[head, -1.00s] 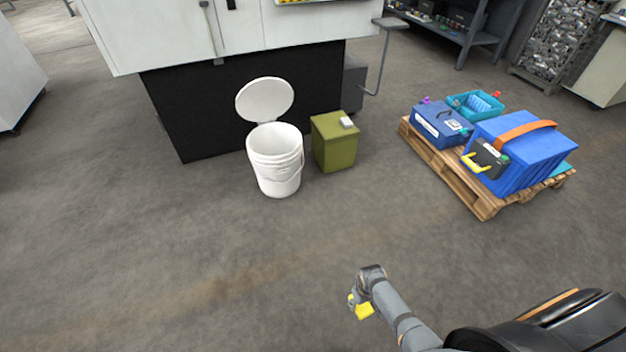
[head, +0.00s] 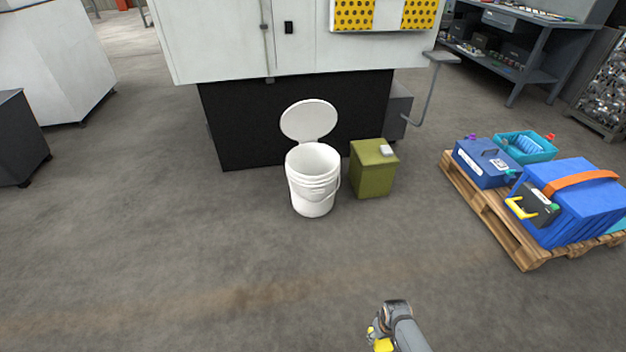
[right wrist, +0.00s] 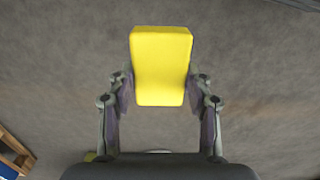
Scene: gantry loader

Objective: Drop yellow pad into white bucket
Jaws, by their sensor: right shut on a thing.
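The yellow pad (right wrist: 161,65) is held between the two fingers of my right gripper (right wrist: 160,92), which is shut on it above the floor. In the head view the pad (head: 383,345) shows only in part at the bottom edge, beside the end of my right arm. The white bucket (head: 313,189) stands upright on the floor with its round lid (head: 309,121) tilted up behind its open mouth. My right gripper is well apart from the bucket, on the near side and to its right. My left gripper is not in view.
An olive green bin (head: 373,172) stands close to the right of the bucket. A wooden pallet (head: 490,212) with blue containers is at the right. A white machine (head: 230,45) with a black base stands behind the bucket. The floor in front is clear.

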